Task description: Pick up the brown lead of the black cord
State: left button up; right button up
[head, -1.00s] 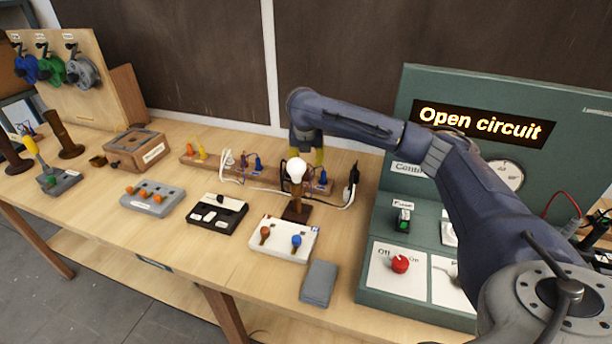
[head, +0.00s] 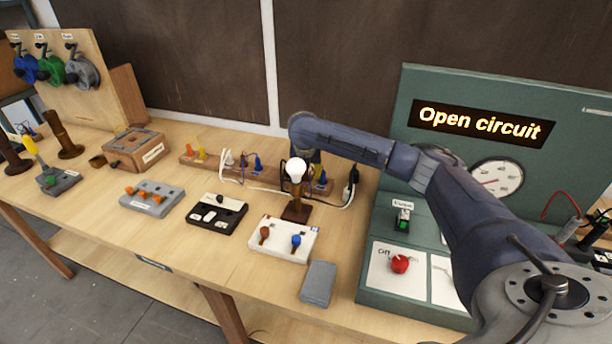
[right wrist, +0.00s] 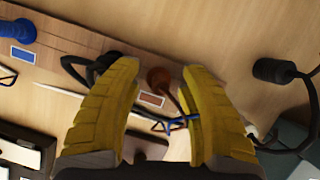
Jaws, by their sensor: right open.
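The brown lead (right wrist: 160,78) shows in the right wrist view as a round brown end with a thin wire, near a brown label (right wrist: 151,99) on the wooden strip (head: 215,169). My right gripper (right wrist: 158,88) is open, its yellow fingers on either side of the brown lead. I cannot tell whether they touch it. In the head view the right gripper is partly hidden behind the lamp bulb (head: 296,170), and the brown lead cannot be made out. The black cord (right wrist: 302,90) has a black end (right wrist: 271,70) on the right. My left gripper is not in view.
A blue lead (right wrist: 16,31) stands left on the strip, by a blue label. The lamp stands close in front of my right gripper. A white board (head: 283,250) with knobs and a grey block (head: 318,283) lie nearer. The green panel (head: 470,110) reads "Open circuit".

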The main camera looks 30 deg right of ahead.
grip_shut()
dwell(0.3)
dwell(0.3)
